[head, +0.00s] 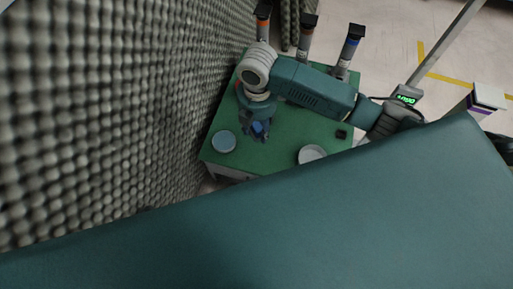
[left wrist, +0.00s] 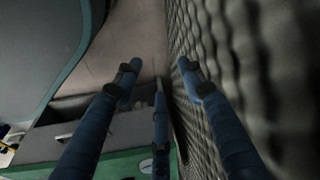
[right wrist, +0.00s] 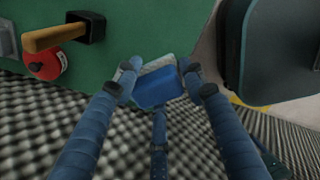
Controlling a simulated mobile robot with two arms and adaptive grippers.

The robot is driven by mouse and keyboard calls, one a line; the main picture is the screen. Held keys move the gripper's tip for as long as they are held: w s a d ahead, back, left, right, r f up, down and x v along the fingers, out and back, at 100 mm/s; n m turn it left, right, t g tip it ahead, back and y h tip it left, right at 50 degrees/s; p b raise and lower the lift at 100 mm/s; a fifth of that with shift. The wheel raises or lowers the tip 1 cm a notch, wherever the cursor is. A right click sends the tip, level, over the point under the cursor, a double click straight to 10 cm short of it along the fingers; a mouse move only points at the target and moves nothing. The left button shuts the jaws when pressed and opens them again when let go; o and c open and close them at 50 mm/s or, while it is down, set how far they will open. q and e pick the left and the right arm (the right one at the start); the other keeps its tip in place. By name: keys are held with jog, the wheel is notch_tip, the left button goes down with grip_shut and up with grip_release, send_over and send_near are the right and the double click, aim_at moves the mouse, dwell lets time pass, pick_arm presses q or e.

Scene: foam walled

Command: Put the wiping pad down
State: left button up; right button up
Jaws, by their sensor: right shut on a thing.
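The wiping pad is a blue block with a pale grey layer; in the right wrist view the pad (right wrist: 158,89) sits between the fingertips of my right gripper (right wrist: 159,70). I cannot tell whether the pad touches the table. My left gripper (left wrist: 157,68) shows only in the left wrist view. Its fingers are apart with nothing between them, close beside the grey foam wall.
The green table (head: 290,125) stands against the foam wall (head: 110,100). On it are a blue round dish (head: 223,141), a white round dish (head: 311,154) and a small black block (head: 341,134). Black-capped cylinders (head: 348,50) stand at its far end. Green surface between the dishes looks clear.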

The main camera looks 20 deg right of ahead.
jog(key=b, duration=0.3)
send_over(257, 153)
notch_tip(257, 153, down, 11)
jog(key=shift+f, duration=0.8)
notch_tip(257, 153, down, 2)
jog(key=shift+f+b, duration=0.2)
jog(key=shift+b, duration=0.45)
pick_arm(q)
jog(key=w+v, duration=0.3)
jog(key=v, duration=0.9)
jog(key=shift+s+r+t, duration=0.4)
jog(key=shift+r, duration=0.3)
pick_arm(e)
jog(key=shift+f, duration=0.1)
pick_arm(q)
jog(key=shift+a, duration=0.1)
pick_arm(e)
jog(key=shift+f, duration=0.2)
jog(key=o, duration=1.1)
jog(key=shift+r, duration=0.1)
